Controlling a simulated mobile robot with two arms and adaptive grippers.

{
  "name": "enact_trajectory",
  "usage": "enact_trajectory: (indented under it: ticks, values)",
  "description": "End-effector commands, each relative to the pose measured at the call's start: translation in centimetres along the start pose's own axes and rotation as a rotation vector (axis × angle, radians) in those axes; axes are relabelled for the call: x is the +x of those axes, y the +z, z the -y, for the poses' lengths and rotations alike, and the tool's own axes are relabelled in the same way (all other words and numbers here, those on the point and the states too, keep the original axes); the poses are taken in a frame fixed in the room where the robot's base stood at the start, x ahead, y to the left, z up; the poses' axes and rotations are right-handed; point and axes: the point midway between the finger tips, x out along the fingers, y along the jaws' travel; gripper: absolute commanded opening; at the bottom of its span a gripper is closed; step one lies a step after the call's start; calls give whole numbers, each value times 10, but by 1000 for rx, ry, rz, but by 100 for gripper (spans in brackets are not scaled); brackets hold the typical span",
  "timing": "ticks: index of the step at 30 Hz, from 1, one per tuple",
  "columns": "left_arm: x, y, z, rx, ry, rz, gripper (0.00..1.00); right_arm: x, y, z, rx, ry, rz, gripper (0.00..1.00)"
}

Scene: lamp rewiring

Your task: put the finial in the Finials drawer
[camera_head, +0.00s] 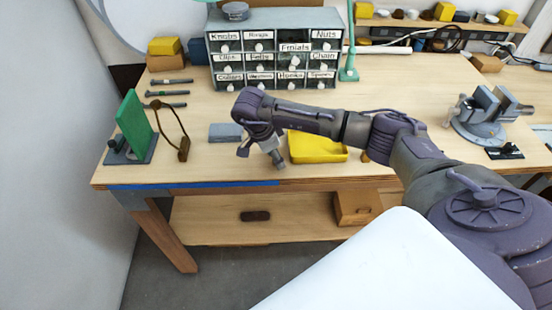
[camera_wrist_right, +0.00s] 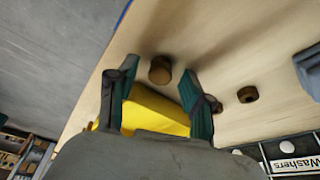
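My right gripper (camera_head: 262,156) is low over the front of the bench, just left of the yellow tray (camera_head: 318,148). In the right wrist view (camera_wrist_right: 158,70) its two fingers are apart, with nothing held. A small brown rounded piece (camera_wrist_right: 160,68), possibly the finial, shows between the fingertips, apart from both. A second small brown piece (camera_wrist_right: 247,94) with a dark hole lies right of the fingers. The Finials drawer (camera_head: 295,48) is in the cabinet's upper part. Its front sits lower than its neighbours, with a dark gap above, and appears pulled out. My left gripper is not in view.
The drawer cabinet (camera_head: 217,58) stands at the bench's back. A grey block (camera_head: 225,132) lies left of my right gripper. A vise (camera_head: 480,115) is at right. Bare bench lies before the cabinet.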

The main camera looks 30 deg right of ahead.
Motion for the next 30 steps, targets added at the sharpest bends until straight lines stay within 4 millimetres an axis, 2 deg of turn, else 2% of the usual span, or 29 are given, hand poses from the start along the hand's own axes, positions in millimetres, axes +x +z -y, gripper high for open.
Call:
enact_trajectory:
  ticks: [1,7,9,20,23,27,30]
  values:
    - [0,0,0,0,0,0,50,0,0,0,0,0,0,38]
    - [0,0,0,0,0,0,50,0,0,0,0,0,0,5]
    - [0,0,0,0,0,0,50,0,0,0,0,0,0,0]
    - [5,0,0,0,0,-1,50,-6,-2,1,1,-1,1,0]
    - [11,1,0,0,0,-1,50,-16,-5,1,1,-4,1,0]
    - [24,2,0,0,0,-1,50,-39,-13,1,1,-6,0,0]
    - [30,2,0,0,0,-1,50,-45,-31,-20,1,-3,-3,0]
